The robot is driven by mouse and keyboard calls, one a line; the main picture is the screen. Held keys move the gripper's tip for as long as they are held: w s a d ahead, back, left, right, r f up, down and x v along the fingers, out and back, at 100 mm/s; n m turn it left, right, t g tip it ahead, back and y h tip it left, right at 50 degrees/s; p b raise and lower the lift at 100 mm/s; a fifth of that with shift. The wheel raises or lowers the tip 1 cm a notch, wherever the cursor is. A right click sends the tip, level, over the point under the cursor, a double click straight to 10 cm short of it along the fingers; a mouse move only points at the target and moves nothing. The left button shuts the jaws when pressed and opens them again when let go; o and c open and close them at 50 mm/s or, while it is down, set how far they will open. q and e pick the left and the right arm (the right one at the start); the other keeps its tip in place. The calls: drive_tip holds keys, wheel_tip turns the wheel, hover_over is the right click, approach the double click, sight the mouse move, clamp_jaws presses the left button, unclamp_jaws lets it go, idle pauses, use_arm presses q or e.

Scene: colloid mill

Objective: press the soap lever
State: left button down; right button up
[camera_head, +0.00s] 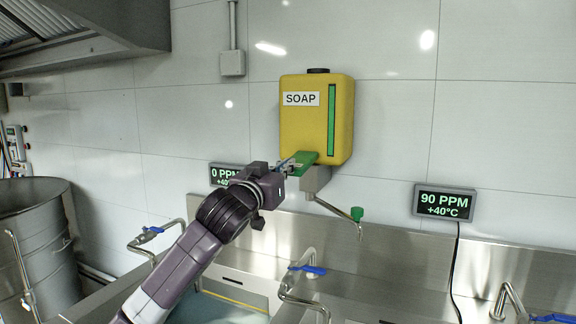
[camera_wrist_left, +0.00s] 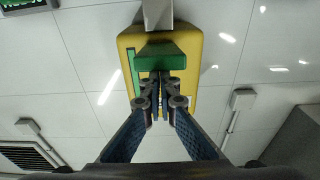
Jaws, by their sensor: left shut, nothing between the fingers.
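The yellow soap dispenser (camera_head: 306,130) hangs on the tiled wall, with a SOAP label and a green level strip. Its green lever (camera_head: 305,158) sticks out at the bottom front, above a grey spout block. My left gripper (camera_head: 284,165) is at the lever's left end in the head view. In the left wrist view the lever (camera_wrist_left: 160,60) lies just beyond the fingertips of my left gripper (camera_wrist_left: 160,78), in front of the dispenser (camera_wrist_left: 204,48). The fingers are shut and empty. They appear to meet the lever, but contact is hard to tell. My right gripper is not seen.
A sink with blue-handled taps (camera_head: 307,270) lies below. A thin pipe with a green end (camera_head: 357,214) extends under the dispenser. A display reading 90 PPM (camera_head: 444,202) is at the right, and another (camera_head: 222,175) is partly behind my arm. A metal drum (camera_head: 40,245) stands left.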

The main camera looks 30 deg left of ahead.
use_arm(q)
drive_tip(key=s+f+b, duration=0.1)
drive_tip(key=s+b, duration=0.3)
drive_tip(key=s, duration=0.6)
drive_tip(key=shift+d+f, duration=0.15)
drive_tip(key=shift+d, duration=0.1)
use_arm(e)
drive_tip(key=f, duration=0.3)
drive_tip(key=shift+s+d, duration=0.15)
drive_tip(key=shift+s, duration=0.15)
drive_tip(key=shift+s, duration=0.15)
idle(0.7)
